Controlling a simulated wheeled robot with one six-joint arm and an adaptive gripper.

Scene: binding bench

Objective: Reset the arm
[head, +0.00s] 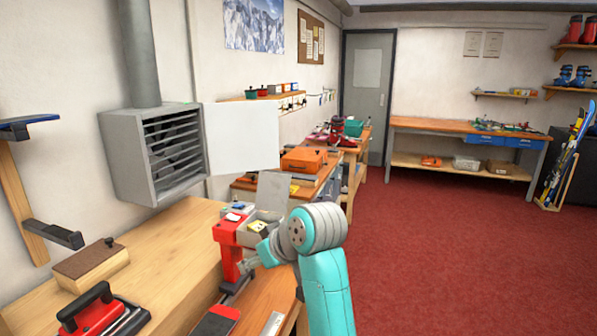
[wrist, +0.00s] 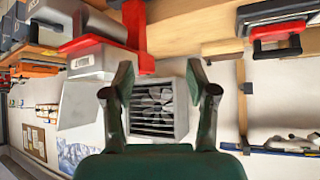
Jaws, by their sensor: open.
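My gripper (wrist: 158,72) is open in the wrist view, with two dark green fingers spread apart and nothing between them. The wrist view is turned upside down, and the louvred grey vent box (wrist: 158,122) shows beyond and between the fingers. In the head view my teal arm reaches in from the bottom, bent at a grey joint, beside the red bench stand (head: 229,235). The red stand (wrist: 134,30) also shows near the fingers in the wrist view; I cannot tell the exact gap.
The wooden bench (head: 178,250) at left carries a red iron-like tool with a black handle (head: 95,312) and a wood block (head: 92,264). The grey vent box (head: 165,150) hangs on the wall above. Open red carpet (head: 440,250) lies to the right.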

